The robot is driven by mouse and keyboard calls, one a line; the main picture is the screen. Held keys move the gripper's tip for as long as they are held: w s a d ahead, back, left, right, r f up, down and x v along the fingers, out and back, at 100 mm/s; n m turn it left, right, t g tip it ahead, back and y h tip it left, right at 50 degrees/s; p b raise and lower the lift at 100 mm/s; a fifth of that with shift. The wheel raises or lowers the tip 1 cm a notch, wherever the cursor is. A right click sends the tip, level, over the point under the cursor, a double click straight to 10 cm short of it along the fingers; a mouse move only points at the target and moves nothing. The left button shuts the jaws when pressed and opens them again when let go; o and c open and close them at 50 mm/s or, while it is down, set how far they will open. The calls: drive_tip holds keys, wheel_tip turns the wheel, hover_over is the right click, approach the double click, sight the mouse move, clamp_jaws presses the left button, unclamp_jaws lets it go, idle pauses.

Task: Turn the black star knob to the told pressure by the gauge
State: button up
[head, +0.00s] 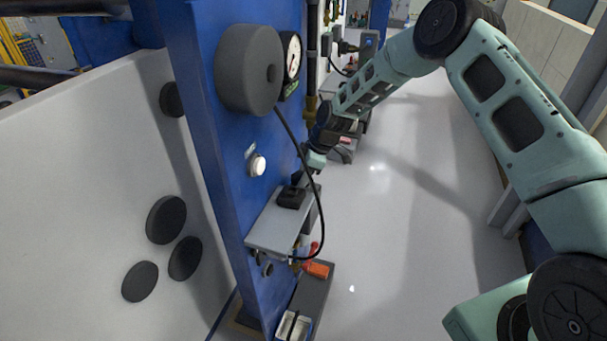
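The round gauge (291,55) has a white face and black rim. It is on the edge of the blue panel, seen at a steep slant, and its reading is too small to make out. My gripper (309,168) is at the end of my arm, beside the blue panel and below the gauge, near the far end of a grey shelf. Its fingers are small and dark, and I cannot tell whether they are open or shut. I cannot make out the black star knob for certain; it may be hidden behind my gripper.
A large dark grey cylinder (248,70) juts from the blue panel (215,130), with a black cable hanging below. A white button (257,165) is lower. The grey shelf (270,236) bears a black object (291,197). The pale floor (420,250) at right is clear.

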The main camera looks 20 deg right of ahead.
drive_tip(key=shift+c, duration=1.3)
drive_tip(key=m+t+b, duration=0.1)
drive_tip(key=m+b, duration=0.1)
drive_tip(key=b, duration=0.1)
drive_tip(key=shift+f+m+h, duration=0.15)
drive_tip(key=shift+m+h, duration=0.15)
drive_tip(key=shift+m, duration=0.1)
drive_tip(key=m+b, duration=0.1)
drive_tip(key=m+t+h+b, duration=0.1)
drive_tip(key=m, duration=0.1)
drive_tip(key=shift+s+a+m, duration=0.15)
drive_tip(key=shift+m, duration=0.15)
drive_tip(key=m+t+h+b, duration=0.1)
drive_tip(key=m+b, duration=0.1)
drive_tip(key=m, duration=0.2)
drive_tip(key=shift+a+m, duration=0.15)
drive_tip(key=shift+m, duration=0.15)
drive_tip(key=shift+r+m+h, duration=0.2)
drive_tip(key=shift+m+h, duration=0.7)
drive_tip(key=shift+m, duration=0.9)
